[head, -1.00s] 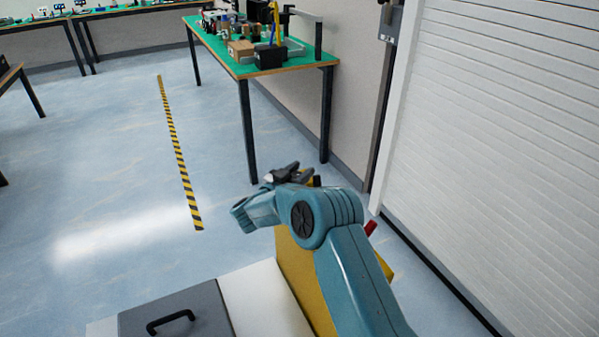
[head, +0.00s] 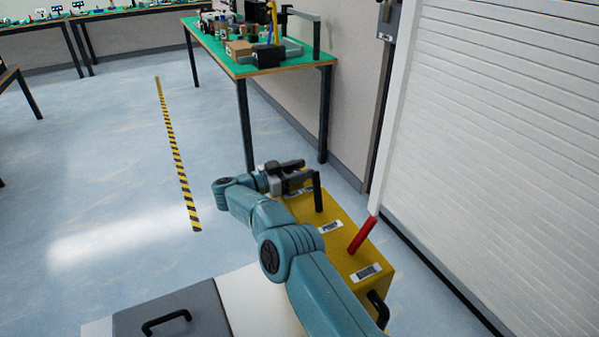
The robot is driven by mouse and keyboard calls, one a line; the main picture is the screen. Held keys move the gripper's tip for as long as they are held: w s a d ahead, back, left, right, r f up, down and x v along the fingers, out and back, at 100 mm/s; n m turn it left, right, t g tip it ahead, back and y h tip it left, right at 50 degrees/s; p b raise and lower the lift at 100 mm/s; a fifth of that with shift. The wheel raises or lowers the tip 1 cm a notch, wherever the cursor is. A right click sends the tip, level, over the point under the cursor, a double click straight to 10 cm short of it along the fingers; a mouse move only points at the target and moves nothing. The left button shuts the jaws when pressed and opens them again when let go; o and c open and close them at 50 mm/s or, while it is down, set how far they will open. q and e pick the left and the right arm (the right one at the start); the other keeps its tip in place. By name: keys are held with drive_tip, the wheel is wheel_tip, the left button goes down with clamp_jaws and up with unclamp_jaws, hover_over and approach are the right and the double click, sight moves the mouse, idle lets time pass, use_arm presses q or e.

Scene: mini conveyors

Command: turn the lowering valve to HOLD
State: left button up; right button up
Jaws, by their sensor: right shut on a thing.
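A yellow box (head: 376,262) stands at the lower middle with several white labels on its top, whose words are too small to read surely. A red lever (head: 362,236) slants up from its top between two labels. A black upright handle (head: 318,194) stands near the far end. My right gripper (head: 302,177) is at that far end, shut at the black handle; the exact contact is hard to see. It is well apart from the red lever. I cannot tell from the labels which lever is the lowering valve. My left gripper is out of view.
A white surface with a grey handled lid (head: 185,312) lies at the lower left. A green-topped table (head: 300,63) with small items stands behind. A white shutter (head: 500,150) bounds the right. The floor left, with a striped tape line (head: 177,150), is clear.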

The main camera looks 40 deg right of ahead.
drive_tip(key=shift+g, duration=0.3)
idle(0.5)
drive_tip(key=o, duration=1)
